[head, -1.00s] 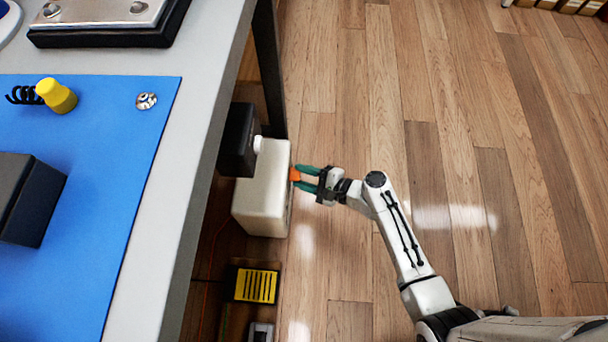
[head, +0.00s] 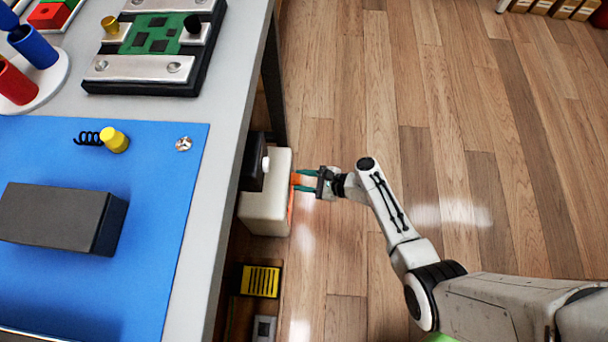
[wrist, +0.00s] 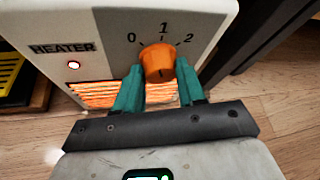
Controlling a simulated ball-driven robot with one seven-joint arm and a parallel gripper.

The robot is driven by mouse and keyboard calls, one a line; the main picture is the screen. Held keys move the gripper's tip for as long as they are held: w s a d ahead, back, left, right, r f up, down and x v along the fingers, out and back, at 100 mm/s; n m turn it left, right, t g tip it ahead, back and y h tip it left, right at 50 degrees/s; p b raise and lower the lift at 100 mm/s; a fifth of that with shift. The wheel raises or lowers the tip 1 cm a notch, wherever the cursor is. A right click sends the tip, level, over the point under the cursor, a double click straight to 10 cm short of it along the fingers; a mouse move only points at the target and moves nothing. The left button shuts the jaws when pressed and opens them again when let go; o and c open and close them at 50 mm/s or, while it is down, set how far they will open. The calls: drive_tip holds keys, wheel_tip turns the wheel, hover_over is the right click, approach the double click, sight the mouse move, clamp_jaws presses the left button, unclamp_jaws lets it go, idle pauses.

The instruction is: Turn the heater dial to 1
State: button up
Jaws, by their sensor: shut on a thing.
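The heater (head: 262,212) is a cream box on the floor beside the workbench. It also shows in the wrist view (wrist: 205,20), with a HEATER label, a lit red lamp and a glowing orange grille (wrist: 95,94). Its orange dial (wrist: 158,62) sits below the printed marks 0, 1 and 2, and shows small in the head view (head: 295,179). My gripper (wrist: 160,80) is shut on the dial, one teal finger on each side. In the head view my gripper (head: 301,180) reaches the heater's front from the right. I cannot make out the dial's pointer clearly.
The grey workbench (head: 222,150) stands at the left, with a blue mat (head: 150,235) and several parts on it. A black box with a white knob (head: 256,165) is at the bench side above the heater. A yellow slotted item (head: 261,281) lies below. Wooden floor (head: 420,90) at the right is open.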

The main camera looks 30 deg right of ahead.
drive_tip(key=shift+w+d+r+m+g+y+p, duration=0.15)
drive_tip(key=shift+m+g+y+p, duration=0.25)
drive_tip(key=shift+m+g+p, duration=0.5)
drive_tip(key=shift+m, duration=0.3)
drive_tip(key=o, duration=1)
drive_tip(key=shift+o, duration=0.2)
drive_tip(key=p+v, duration=0.4)
drive_tip(key=v, duration=0.6)
drive_tip(key=shift+s+d+p, duration=0.25)
drive_tip(key=shift+d+p, duration=0.05)
